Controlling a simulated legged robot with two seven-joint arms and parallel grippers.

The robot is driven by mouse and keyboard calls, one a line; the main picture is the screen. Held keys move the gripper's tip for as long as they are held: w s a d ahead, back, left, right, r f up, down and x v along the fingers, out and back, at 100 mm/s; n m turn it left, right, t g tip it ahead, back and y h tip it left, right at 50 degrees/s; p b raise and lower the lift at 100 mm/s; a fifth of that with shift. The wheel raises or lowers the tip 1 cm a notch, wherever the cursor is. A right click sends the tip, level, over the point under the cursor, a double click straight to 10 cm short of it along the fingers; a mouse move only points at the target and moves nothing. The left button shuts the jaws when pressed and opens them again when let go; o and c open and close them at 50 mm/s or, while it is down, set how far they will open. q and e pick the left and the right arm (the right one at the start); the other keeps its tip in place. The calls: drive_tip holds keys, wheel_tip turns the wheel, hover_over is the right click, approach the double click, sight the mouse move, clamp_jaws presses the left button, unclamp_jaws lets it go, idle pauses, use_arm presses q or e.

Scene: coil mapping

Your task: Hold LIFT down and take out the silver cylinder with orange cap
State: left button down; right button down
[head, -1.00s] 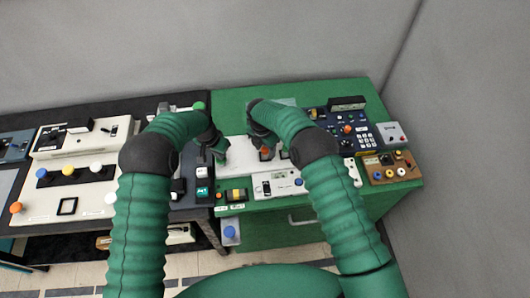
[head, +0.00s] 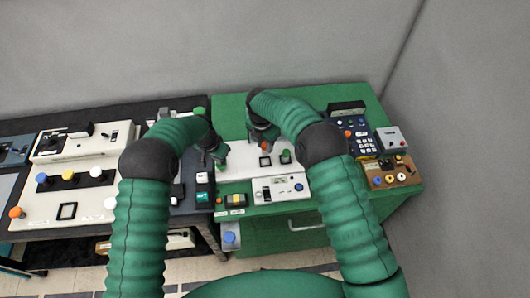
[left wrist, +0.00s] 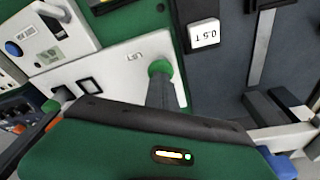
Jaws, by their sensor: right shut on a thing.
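The white panel (head: 237,158) lies on the green bench. My left gripper (head: 218,150) is over its left end. In the left wrist view a dark grey shaft meets a green round tip (left wrist: 160,68) beside the LIFT label (left wrist: 135,57); whether it presses down cannot be told. My right gripper (head: 262,137) is shut on the silver cylinder with orange cap (head: 264,146). The orange shows under the fingers; the silver body is mostly hidden. A black square outline (head: 265,161) shows just in front of it. A dark piece with green cap (head: 286,156) stands to its right.
A white box with a blue knob (head: 298,188) sits in front of the panel. A dark blue keypad unit (head: 364,145) and a brown box with coloured knobs (head: 391,173) stand to the right. A white card marked 0.5 T (left wrist: 204,34) is near my left gripper.

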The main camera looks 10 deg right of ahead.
drive_tip(key=r, duration=0.4)
drive_tip(key=shift+s+r, duration=0.3)
drive_tip(key=shift+s, duration=0.1)
use_arm(q)
drive_tip(key=shift+s, duration=0.1)
use_arm(e)
drive_tip(key=s+r, duration=0.4)
drive_tip(key=s, duration=0.4)
drive_tip(key=shift+s+r, duration=0.15)
drive_tip(key=shift+r, duration=0.1)
use_arm(q)
drive_tip(key=shift+r, duration=0.8)
wheel_tip(320, 180, up, 6)
drive_tip(key=shift+r, duration=0.2)
